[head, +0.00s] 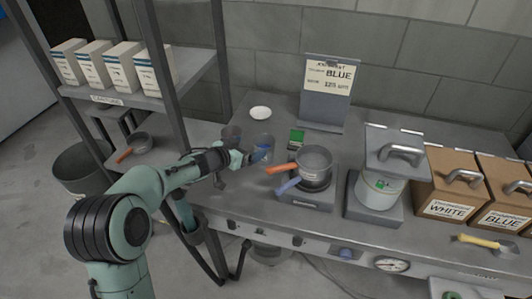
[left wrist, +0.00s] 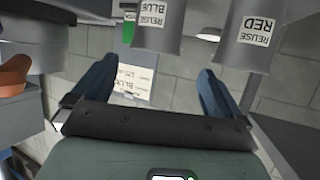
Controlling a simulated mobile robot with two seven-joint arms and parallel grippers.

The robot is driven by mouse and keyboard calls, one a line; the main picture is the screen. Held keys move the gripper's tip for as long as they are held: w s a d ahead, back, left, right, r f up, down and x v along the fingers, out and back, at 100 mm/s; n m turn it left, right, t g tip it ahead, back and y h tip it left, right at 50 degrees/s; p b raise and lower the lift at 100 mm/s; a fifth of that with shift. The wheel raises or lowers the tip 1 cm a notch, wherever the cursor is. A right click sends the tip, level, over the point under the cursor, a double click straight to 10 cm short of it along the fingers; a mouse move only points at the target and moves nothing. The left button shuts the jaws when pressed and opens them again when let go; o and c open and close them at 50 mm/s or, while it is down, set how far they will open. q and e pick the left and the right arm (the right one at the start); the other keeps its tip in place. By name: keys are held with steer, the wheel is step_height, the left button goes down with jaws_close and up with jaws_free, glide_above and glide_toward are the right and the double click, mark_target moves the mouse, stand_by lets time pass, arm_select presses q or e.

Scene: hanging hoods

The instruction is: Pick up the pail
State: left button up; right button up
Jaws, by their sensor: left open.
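No pail is labelled as such. My left gripper (head: 258,156) is over the counter at the two grey cups, far from both. Its blue fingers are apart with nothing between them in the left wrist view (left wrist: 155,88). The cups there read REUSE BLUE (left wrist: 157,30) and REUSE RED (left wrist: 254,38). My right gripper is not in view.
A grey pot (head: 316,160) with orange and blue handles stands on a burner right of my gripper. A shelf post is close to my arm. A BLUE sign (head: 331,78) stands behind.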

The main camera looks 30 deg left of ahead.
mark_target(270, 141)
arm_select(q)
steer(key=shift+d+b+x, duration=0.15)
steer(key=shift+b+x, duration=0.2)
steer(key=shift+x, duration=2)
steer(key=shift+d+b+x, duration=0.15)
steer(key=shift+b+x, duration=0.15)
steer(key=shift+x, duration=2.05)
steer(key=shift+s+f, duration=0.15)
steer(key=shift+s, duration=0.05)
steer(key=c, duration=1)
